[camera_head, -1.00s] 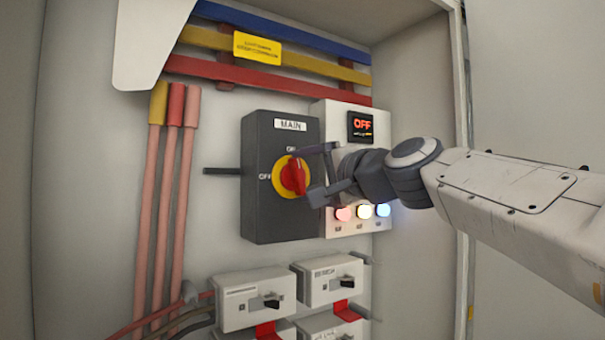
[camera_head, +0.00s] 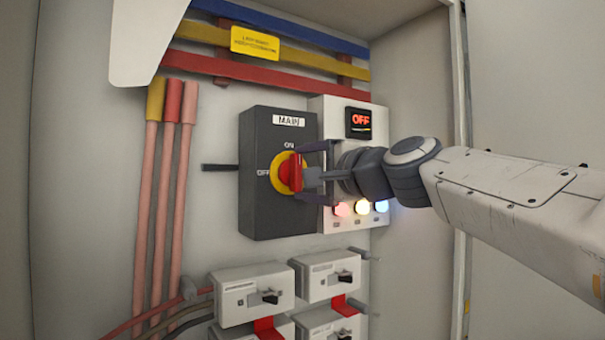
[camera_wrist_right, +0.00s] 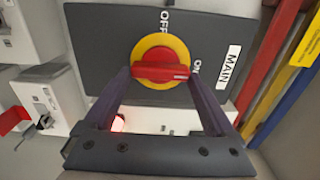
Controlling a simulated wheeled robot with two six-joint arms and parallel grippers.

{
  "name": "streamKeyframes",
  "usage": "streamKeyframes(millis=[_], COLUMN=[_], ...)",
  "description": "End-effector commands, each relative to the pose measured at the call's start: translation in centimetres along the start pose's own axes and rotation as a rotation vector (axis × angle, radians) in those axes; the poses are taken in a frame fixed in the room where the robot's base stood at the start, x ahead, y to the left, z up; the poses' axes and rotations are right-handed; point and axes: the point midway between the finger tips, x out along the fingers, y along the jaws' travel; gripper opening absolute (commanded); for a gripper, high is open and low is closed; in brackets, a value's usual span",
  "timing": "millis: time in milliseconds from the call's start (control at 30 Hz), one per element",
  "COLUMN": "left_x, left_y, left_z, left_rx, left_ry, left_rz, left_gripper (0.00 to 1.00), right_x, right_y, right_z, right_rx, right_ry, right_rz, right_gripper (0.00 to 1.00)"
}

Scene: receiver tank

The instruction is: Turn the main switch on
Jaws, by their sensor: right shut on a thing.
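The main switch (camera_head: 254,215) is a dark grey box labelled MAIN, with a red knob (camera_head: 290,173) on a yellow ring. ON is printed above the knob and OFF to its left. The knob's handle looks about upright in the head view. It also shows in the right wrist view (camera_wrist_right: 160,66), its bar lying across between the two fingers. My right gripper (camera_head: 303,173) reaches in from the right and is shut on the knob, one finger on each side. A display (camera_head: 360,123) beside the switch reads OFF. My left gripper is not in view.
Lit buttons (camera_head: 362,207) sit on the white panel right of the switch. Several small breakers (camera_head: 252,293) are below. Pink cables (camera_head: 165,210) run down on the left. Blue, yellow and red bars (camera_head: 270,75) cross above. The cabinet's side wall (camera_head: 415,90) stands on the right.

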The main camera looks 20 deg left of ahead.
Motion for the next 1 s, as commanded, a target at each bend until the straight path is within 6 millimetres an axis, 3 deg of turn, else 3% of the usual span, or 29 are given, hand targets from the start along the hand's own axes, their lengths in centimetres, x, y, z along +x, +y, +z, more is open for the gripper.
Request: streamKeyframes(millis=[33, 67, 100, 433, 800, 1000], left_x=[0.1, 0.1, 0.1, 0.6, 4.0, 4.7], left_y=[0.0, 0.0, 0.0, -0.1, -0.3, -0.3], left_z=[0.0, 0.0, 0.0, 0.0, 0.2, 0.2], left_rx=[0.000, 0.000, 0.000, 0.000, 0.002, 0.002], left_ry=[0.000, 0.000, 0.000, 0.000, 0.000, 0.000], left_rz=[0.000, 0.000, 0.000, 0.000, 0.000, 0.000], left_gripper=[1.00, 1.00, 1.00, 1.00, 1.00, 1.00], right_x=[0.1, 0.1, 0.1, -0.8, -7.8, -10.0], right_y=[0.5, 0.5, 0.5, 0.3, 0.6, 0.4], right_z=[-0.1, -0.1, -0.1, -0.1, -0.2, -0.3], right_rx=[0.004, 0.004, 0.004, 0.001, 0.001, 0.003], right_ry=[0.000, 0.000, 0.000, 0.001, 0.003, 0.002], right_rz=[0.009, 0.009, 0.009, 0.001, 0.002, 0.005], right_gripper=[0.34, 0.98, 1.00, 1.00, 1.00, 1.00])
